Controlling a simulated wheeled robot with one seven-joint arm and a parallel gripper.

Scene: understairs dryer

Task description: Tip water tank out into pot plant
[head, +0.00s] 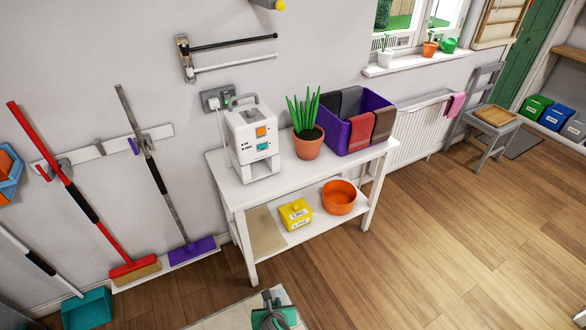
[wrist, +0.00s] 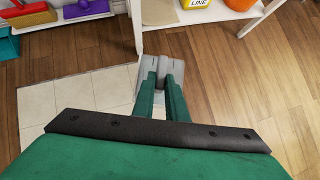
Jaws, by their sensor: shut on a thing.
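A potted plant (head: 305,128) with upright green leaves stands in a terracotta pot on the top of the white table. A white machine (head: 252,140) with a top handle and orange and teal panels stands left of it. I cannot make out a separate water tank on the machine. My gripper (head: 270,300) is low in front of the table, well below and apart from the plant. In the wrist view, its green fingers (wrist: 163,85) are close together with a grey piece at their tips. What they hold is not clear, and I cannot tell whether it is the tank.
The white table (head: 228,185) has a lower shelf with a yellow box (head: 296,214) and an orange bowl (head: 339,197). A purple bin (head: 345,140) with cloths sits right of the plant. Brooms lean at left. Wooden floor (head: 440,240) at right is clear.

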